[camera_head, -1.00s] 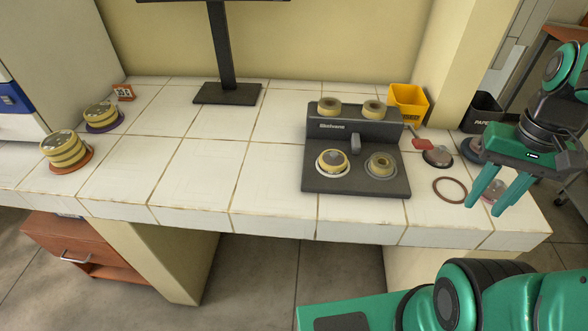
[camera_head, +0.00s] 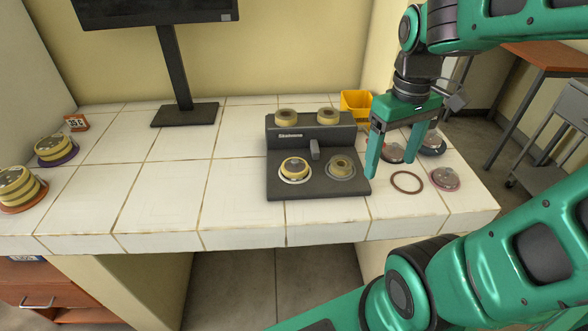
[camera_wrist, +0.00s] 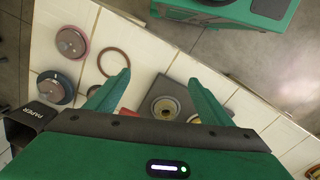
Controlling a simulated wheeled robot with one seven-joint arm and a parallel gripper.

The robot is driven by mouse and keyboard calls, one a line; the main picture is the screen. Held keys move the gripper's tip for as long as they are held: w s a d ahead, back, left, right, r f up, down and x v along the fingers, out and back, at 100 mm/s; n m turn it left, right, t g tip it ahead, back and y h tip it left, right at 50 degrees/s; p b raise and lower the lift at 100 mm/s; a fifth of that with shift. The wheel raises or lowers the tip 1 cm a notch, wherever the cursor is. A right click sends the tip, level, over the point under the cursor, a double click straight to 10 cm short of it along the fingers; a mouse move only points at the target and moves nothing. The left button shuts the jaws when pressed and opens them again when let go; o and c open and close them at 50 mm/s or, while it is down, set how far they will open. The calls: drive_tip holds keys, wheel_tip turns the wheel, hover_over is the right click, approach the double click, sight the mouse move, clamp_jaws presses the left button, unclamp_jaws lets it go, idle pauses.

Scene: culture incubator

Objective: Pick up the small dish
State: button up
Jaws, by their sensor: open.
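Several small round dishes are in view, and I cannot tell which one the task means. One pale yellow dish with a dark centre (camera_head: 296,168) sits at the front left of a black stand (camera_head: 290,191). A ring-like pale one (camera_head: 341,165) sits at the front right. A pinkish flat dish (camera_head: 445,178) lies at the table's right; it also shows in the wrist view (camera_wrist: 71,42). My gripper (camera_head: 392,168) is open and empty, above the table by the stand's right edge. In the wrist view a round seat or dish (camera_wrist: 165,107) shows between the fingers.
Two more pale rings (camera_head: 286,115) (camera_head: 328,115) sit on the stand's back step. A brown ring (camera_head: 407,182) lies right of the stand. Dish stacks (camera_head: 17,187) (camera_head: 56,150) stand far left. A yellow bin (camera_head: 356,103) and a monitor stand (camera_head: 184,114) are behind. The left-middle tabletop is clear.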

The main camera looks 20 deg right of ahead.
drive_tip(key=w+a+r+n, duration=0.1)
drive_tip(key=w+a+n, duration=0.4)
drive_tip(key=w+n, duration=0.25)
drive_tip(key=n, duration=1)
hover_over(295, 160)
drive_tip(key=shift+m, duration=0.25)
wheel_tip(295, 160, down, 10)
drive_tip(key=shift+r, duration=0.1)
drive_tip(key=c, duration=1.3)
